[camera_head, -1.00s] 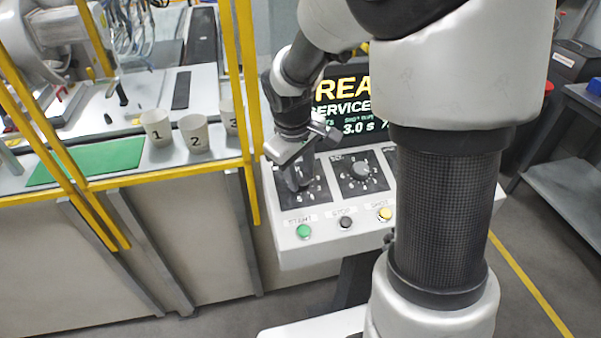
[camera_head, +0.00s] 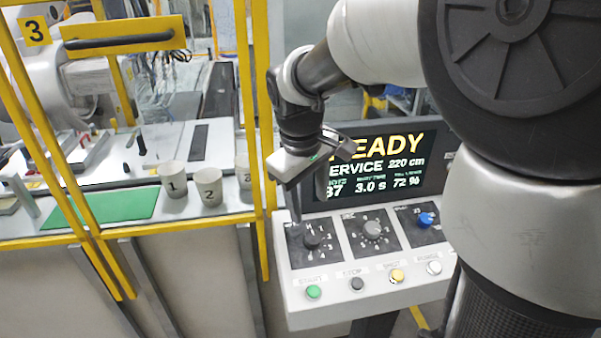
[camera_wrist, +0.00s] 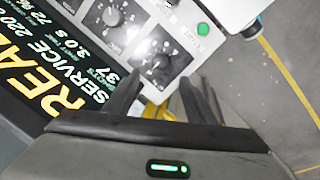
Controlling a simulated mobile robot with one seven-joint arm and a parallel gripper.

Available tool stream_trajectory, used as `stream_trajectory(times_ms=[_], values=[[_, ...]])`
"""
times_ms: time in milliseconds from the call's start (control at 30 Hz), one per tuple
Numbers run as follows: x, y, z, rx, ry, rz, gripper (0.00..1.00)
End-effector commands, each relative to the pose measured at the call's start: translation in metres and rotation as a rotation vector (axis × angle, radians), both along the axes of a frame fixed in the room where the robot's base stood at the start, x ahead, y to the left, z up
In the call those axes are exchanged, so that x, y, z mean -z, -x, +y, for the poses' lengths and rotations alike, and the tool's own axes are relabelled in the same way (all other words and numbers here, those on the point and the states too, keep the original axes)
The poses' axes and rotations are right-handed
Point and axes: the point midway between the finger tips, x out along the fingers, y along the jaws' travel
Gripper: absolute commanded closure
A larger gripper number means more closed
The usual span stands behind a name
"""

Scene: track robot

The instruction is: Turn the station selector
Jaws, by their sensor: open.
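The control panel (camera_head: 330,282) carries three dials. The left dial (camera_head: 311,239) is a black knob on a dark plate with numbers around it; it also shows in the wrist view (camera_wrist: 160,63). Its label is not legible, so I cannot confirm from the lettering which dial is the station selector. The middle dial (camera_head: 373,229) is grey and the right dial (camera_head: 426,219) is blue. My gripper (camera_head: 309,207) is open and empty above and behind the left dial. In the wrist view its two fingers (camera_wrist: 158,97) are spread apart, with the left dial just beyond them, apparently clear of the knob.
A display reading READY (camera_head: 385,165) stands right behind the dials, close to my gripper. Buttons, including a green one (camera_head: 313,292), line the panel front. A yellow frame post (camera_head: 264,140) stands to the left, with numbered cups (camera_head: 208,187) behind the yellow frame.

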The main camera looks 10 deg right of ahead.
Motion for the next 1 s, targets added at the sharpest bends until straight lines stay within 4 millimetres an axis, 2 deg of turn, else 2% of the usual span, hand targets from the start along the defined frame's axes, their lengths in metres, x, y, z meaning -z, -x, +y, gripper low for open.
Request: stream_trajectory(times_ms=[100, 300, 767, 867, 967, 1000], values=[[-0.026, 0.004, 0.004, -0.001, -0.001, -0.004, 0.5], [-0.051, 0.009, 0.007, 0.0, -0.001, -0.001, 0.5], [-0.058, 0.012, 0.007, 0.003, -0.001, -0.001, 0.5], [-0.065, 0.023, 0.004, 0.033, -0.013, -0.025, 0.5], [-0.077, 0.049, -0.002, 0.108, -0.045, -0.081, 0.5], [-0.081, 0.063, -0.004, 0.148, -0.064, -0.109, 0.5]])
